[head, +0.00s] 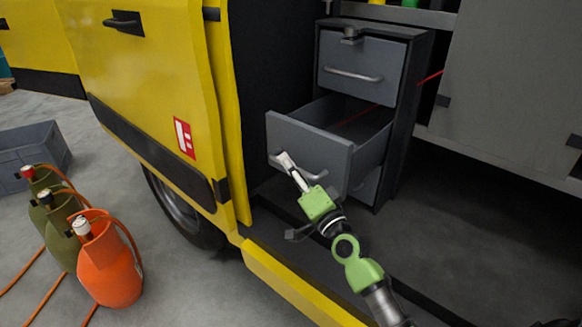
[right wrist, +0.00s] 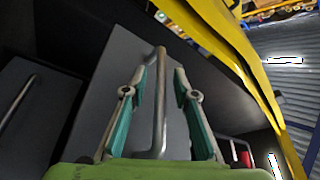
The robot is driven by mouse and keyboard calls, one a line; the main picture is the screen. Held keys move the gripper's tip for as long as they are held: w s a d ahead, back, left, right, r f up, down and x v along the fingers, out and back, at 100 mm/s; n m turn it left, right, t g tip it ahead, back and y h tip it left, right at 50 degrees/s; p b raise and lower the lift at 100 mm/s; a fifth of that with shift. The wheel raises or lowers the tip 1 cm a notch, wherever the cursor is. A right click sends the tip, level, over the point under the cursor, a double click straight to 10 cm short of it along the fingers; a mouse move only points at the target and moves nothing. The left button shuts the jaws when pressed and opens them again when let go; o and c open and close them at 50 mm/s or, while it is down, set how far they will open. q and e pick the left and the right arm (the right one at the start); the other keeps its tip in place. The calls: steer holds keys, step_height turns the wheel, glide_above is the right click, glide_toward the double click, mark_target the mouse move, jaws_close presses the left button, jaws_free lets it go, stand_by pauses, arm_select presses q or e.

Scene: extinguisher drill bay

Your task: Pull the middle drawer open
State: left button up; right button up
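The middle drawer (head: 310,146) of the grey cabinet is pulled well out, and its inside shows from above. Its bar handle (head: 318,175) is on the front panel and also shows in the right wrist view (right wrist: 160,105). My right gripper (head: 288,163) is at this handle. In the right wrist view my right gripper (right wrist: 161,80) has its fingers apart on either side of the bar, with gaps visible. The top drawer (head: 360,65) is shut. The lower drawer (head: 366,186) is mostly hidden behind the middle one. My left gripper is out of view.
The yellow vehicle door (head: 150,75) stands left of the cabinet. A yellow sill edge (head: 290,287) runs below my right arm. An orange cylinder (head: 108,265), green cylinders (head: 62,235) and a grey crate (head: 45,140) are on the floor at left. Dark floor right of the cabinet is clear.

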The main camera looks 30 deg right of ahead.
steer(key=v, duration=1.2)
stand_by(0.5)
